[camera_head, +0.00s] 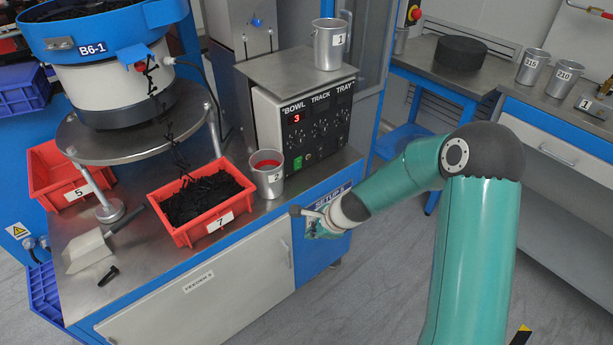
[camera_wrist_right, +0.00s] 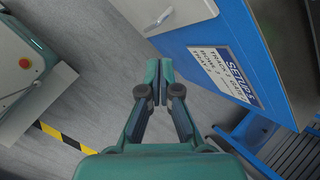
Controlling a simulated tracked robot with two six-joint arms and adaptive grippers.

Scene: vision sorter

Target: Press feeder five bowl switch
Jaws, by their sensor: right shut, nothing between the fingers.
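The control box (camera_head: 270,125) stands on the steel bench, with columns marked BOWL, TRACK and TRAY. Under BOWL is a lit red display (camera_head: 297,118) reading 3, with dark knobs below. A green switch (camera_head: 297,164) and a small black and red part sit low on the panel. My right gripper (camera_head: 297,211) is in front of the bench's blue side, below and apart from the panel. In the right wrist view, its fingers (camera_wrist_right: 158,78) are together, empty, over the grey floor. My left gripper is not in view.
A metal cup (camera_head: 268,181) marked 2 and a red bin (camera_head: 180,230) marked 7 with black parts stand on the bench near the panel. A SETUP label (camera_wrist_right: 224,74) is on the blue cabinet side. A metal can (camera_head: 328,48) stands on the box.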

